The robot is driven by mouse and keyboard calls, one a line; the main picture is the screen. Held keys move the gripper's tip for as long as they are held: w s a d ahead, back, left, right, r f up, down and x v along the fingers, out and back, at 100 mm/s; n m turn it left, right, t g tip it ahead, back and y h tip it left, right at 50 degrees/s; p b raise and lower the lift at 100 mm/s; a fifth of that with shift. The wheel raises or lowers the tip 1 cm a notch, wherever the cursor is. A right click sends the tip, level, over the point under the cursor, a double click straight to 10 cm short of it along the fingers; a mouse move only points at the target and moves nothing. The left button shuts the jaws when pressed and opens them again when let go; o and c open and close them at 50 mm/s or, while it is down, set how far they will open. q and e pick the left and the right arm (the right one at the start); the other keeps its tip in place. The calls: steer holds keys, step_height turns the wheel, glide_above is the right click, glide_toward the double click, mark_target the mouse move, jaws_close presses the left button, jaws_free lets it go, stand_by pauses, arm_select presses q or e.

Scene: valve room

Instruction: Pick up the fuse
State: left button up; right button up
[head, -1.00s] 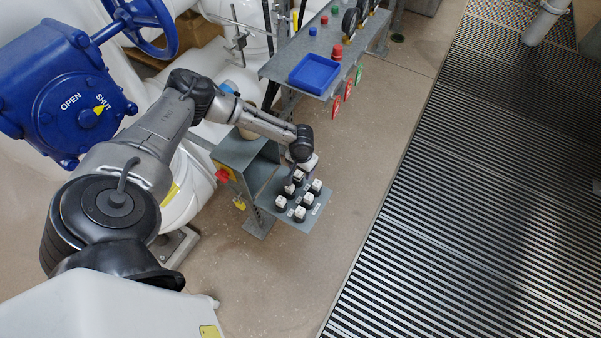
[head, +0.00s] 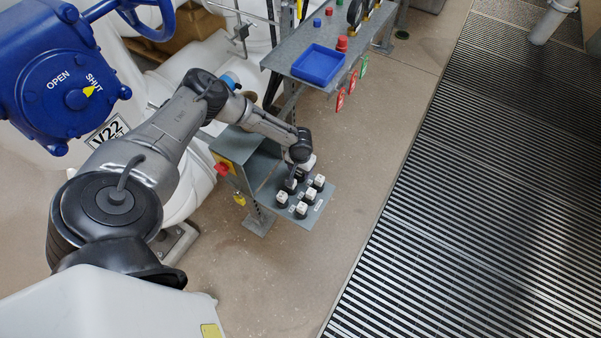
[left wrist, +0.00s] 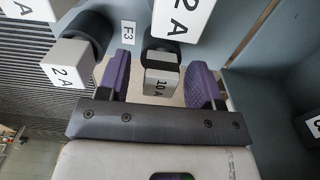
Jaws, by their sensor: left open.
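Several fuses (head: 309,194) with white caps and black bodies stand on a grey panel (head: 325,198) in the head view. My left gripper (head: 292,181) is down at the far-left fuses, its fingers mostly hidden by the arm. In the left wrist view the open purple fingers (left wrist: 160,84) lie either side of a fuse marked 10 A (left wrist: 162,82). Gaps show between the fuse and both fingers. A fuse marked 2 A (left wrist: 67,64) stands just left of the fingers, and another 2 A fuse (left wrist: 183,17) is at the top. My right gripper is out of view.
A grey box with a red knob (head: 222,169) adjoins the panel on the left. A bench with a blue tray (head: 318,65) and push buttons stands behind. A blue valve gearbox (head: 66,85) is at upper left.

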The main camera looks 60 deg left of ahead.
arm_select(q)
steer(key=c, duration=1)
steer(key=shift+r, duration=0.1)
